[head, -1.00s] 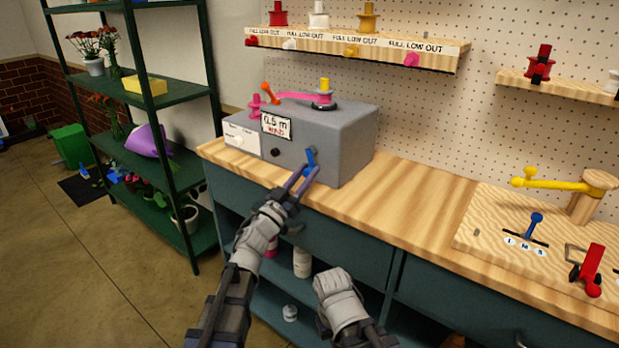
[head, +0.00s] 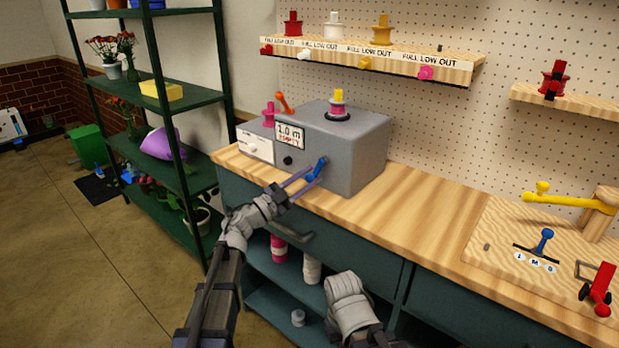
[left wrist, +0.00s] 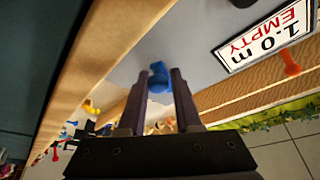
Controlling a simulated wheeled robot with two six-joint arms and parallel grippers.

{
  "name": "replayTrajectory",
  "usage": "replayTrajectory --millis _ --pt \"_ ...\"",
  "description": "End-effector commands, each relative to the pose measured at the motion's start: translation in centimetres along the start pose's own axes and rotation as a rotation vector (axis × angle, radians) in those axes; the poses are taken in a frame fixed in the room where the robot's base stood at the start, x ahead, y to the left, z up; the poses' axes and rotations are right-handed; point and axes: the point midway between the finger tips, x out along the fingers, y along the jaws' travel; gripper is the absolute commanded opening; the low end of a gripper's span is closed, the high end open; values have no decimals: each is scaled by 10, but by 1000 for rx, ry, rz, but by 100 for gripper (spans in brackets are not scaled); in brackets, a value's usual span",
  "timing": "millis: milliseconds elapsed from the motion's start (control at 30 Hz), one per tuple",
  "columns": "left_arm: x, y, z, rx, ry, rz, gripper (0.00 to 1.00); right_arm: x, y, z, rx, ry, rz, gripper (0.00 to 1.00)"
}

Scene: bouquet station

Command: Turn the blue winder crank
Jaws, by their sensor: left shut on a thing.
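The grey winder box (head: 350,155) stands on the wooden bench top. Its blue crank (head: 317,169) is on the front face, right of a black knob. My left gripper (head: 305,180) is shut on the blue crank, which also shows between the two fingers in the left wrist view (left wrist: 158,80). The box's display (head: 290,136) reads "1.0 m" with "EMPTY" in red below. A spool with pink and yellow parts (head: 338,103) sits on top of the box. My right gripper is not clearly visible; only part of my right arm shows at the bottom.
A bench (head: 405,215) runs along the pegboard wall. A yellow lever (head: 565,200), a small blue lever (head: 543,240) and a red device (head: 598,290) stand at right. A shelf with spools (head: 370,58) hangs above. A green rack (head: 185,100) stands left.

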Motion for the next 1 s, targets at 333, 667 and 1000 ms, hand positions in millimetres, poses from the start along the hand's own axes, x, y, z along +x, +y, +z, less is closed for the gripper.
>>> replayTrajectory --millis 333,667,1000 --pt "0 3 -1 44 5 27 0 -2 0 0 0 0 0 0" --pt "0 4 -1 44 5 27 37 -2 0 0 0 0 0 0" --pt "-1 1 0 40 2 21 58 -2 0 0 0 0 0 0"
